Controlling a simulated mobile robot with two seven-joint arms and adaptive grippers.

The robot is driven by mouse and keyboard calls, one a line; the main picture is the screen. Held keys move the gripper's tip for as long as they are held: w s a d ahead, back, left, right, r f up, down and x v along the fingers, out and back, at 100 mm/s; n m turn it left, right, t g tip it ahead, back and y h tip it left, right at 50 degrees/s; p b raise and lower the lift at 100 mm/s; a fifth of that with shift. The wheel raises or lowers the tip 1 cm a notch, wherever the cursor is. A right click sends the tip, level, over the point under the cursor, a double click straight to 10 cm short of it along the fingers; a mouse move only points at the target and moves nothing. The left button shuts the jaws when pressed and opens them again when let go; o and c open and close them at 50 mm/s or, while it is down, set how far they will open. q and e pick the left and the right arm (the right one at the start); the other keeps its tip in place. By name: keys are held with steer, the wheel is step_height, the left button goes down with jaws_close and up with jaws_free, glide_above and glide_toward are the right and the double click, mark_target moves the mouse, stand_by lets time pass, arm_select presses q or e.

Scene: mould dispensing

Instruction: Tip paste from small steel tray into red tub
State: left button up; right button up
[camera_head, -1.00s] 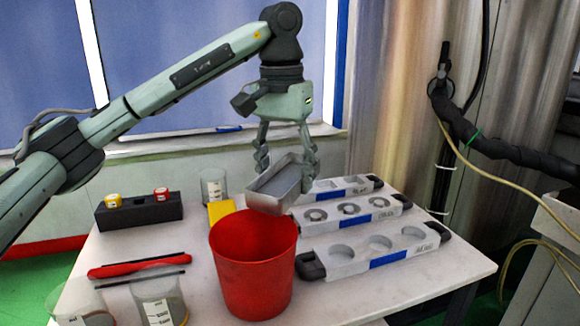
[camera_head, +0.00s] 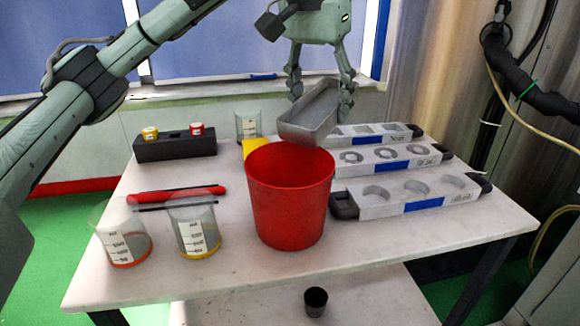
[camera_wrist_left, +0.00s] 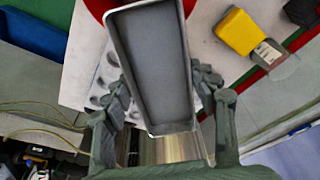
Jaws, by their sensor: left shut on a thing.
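The small steel tray (camera_head: 308,118) is above the back right rim of the red tub (camera_head: 290,208), tilted with its near end low. My left gripper (camera_head: 320,92) is shut on the tray, one finger along each side. In the left wrist view, the tray (camera_wrist_left: 157,65) lies between both fingers (camera_wrist_left: 160,95) with a smooth grey inside. I cannot tell whether that grey is paste or bare metal. Part of the red tub (camera_wrist_left: 98,8) shows behind the tray there. The tub's floor is hidden in the head view. My right gripper is out of view.
White moulds (camera_head: 408,198) with round and square cavities lie right of the tub. Two beakers (camera_head: 195,232) and a red-handled tool (camera_head: 180,194) are at left. A black block (camera_head: 175,146) and a yellow item (camera_head: 256,148) sit behind. The table's (camera_head: 400,245) front strip is clear.

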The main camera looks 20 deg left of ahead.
arm_select(q)
steer(key=shift+r, duration=0.1)
stand_by(0.5)
steer(key=shift+s+t+b, duration=0.15)
steer(key=shift+t+b, duration=0.25)
steer(key=shift+b, duration=0.1)
steer(key=shift+s+r+t+b, duration=0.1)
steer(key=shift+r+t+b, duration=0.25)
steer(key=shift+t+b, duration=0.25)
steer(key=shift+r, duration=0.3)
